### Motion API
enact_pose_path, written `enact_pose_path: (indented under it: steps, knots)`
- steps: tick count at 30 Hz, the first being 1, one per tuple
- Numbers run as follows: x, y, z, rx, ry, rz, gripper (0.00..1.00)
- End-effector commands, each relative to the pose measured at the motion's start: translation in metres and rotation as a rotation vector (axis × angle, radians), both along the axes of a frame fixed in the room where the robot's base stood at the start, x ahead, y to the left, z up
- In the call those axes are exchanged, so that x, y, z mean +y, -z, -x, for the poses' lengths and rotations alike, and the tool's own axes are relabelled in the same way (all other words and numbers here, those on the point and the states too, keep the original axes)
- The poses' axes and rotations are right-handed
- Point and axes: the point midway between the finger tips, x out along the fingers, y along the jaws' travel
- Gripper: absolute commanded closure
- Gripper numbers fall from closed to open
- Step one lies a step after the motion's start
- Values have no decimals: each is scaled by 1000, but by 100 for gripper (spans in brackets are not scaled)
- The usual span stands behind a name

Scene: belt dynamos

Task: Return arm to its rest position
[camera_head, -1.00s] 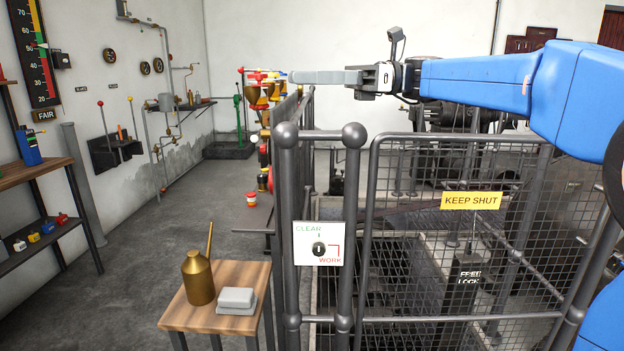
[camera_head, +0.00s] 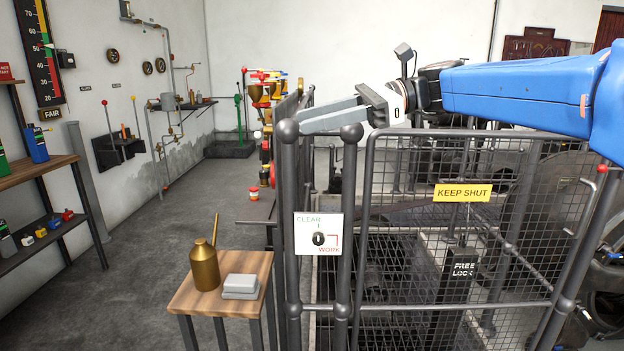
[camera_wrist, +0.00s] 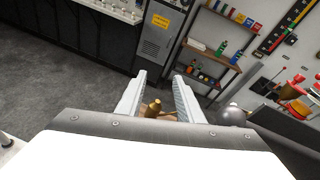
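My gripper (camera_head: 302,119) is at the end of my blue arm, in front of and near the top of the grey gate posts in the head view. Its two grey fingers point left and somewhat down. In the wrist view, my gripper (camera_wrist: 160,77) has its fingers spread apart with nothing held between them. The brass oil can (camera_wrist: 153,108) shows beyond the gap, well below the fingers. Whether the fingers touch the posts cannot be told from the head view.
A mesh gate (camera_head: 440,215) with a KEEP SHUT sign (camera_head: 463,193) stands under my arm. A switch plate (camera_head: 318,234) sits on the posts. A small wooden table (camera_head: 190,297) holds the oil can (camera_head: 205,266) and a grey box (camera_head: 240,287). Open floor (camera_head: 150,215) lies left.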

Motion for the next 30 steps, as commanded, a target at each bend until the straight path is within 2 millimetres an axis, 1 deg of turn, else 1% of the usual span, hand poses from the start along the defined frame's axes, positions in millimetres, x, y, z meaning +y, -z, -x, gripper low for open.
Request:
enact_pose_path:
  steps: [1, 2, 5, 8, 9, 11, 12, 14, 15, 17, 18, 20, 21, 23, 24, 27, 30]
  knots:
    - [-4, 11, 8, -36, 8, 32, 66]
    - [-7, 18, 12, -62, 13, 54, 66]
    - [-19, 50, 28, -163, 23, 146, 66]
    - [-39, 91, 48, -296, 21, 270, 66]
    - [-49, 108, 57, -352, 14, 322, 66]
    - [-64, 133, 69, -433, -4, 402, 66]
    - [-74, 150, 78, -488, -19, 455, 66]
    - [-91, 174, 91, -570, -51, 536, 66]
    - [-102, 190, 100, -623, -76, 590, 66]
    - [-121, 214, 113, -703, -122, 671, 66]
    - [-133, 229, 122, -754, -156, 724, 66]
    - [-152, 252, 134, -831, -214, 805, 66]
    - [-165, 266, 143, -880, -259, 857, 66]
    - [-184, 287, 156, -952, -331, 933, 66]
    - [-197, 300, 164, -998, -384, 984, 66]
    - [-228, 330, 183, -1104, -525, 1097, 66]
    - [-252, 353, 198, -1186, -658, 1186, 66]
